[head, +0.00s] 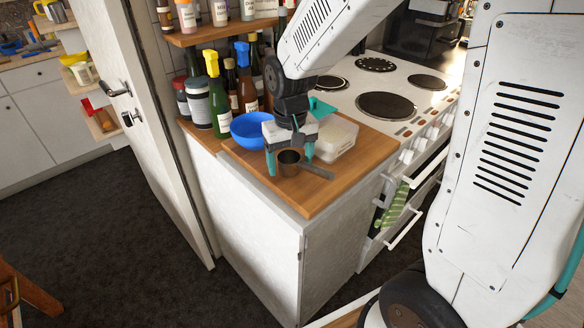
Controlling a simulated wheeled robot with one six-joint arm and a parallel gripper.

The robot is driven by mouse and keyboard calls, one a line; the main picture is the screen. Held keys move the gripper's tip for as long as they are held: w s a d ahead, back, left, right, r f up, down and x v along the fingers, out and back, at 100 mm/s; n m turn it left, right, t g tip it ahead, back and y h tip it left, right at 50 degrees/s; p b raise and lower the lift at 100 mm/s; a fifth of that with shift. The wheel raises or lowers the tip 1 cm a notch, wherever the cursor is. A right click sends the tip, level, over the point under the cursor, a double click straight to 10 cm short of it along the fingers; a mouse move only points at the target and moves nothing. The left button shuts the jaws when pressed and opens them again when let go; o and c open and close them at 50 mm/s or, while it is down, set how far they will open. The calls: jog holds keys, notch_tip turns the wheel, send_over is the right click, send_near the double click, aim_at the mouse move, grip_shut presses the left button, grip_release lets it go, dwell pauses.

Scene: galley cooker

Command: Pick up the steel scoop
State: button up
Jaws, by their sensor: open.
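The steel scoop (289,168) stands on the wooden worktop near its front edge. It is a small dark metal cup with a handle that points to the right. My gripper (289,160) is over the scoop, pointing down. Its two teal-tipped fingers are apart, one to the left of the cup and one at its right rear. I cannot tell whether either finger touches it. My gripper hides part of the worktop behind the scoop.
A blue bowl (249,132) is close on the left of my gripper, and a clear plastic tub (337,139) is close on the right. Several bottles (217,100) stand behind. The cooker hob (387,106) adjoins on the right. The worktop's front strip (308,201) is bare.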

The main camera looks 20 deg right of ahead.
jog(key=shift+c, duration=0.3)
jog(key=c, duration=1)
jog(key=shift+c, duration=0.2)
jog(key=shift+r, duration=0.15)
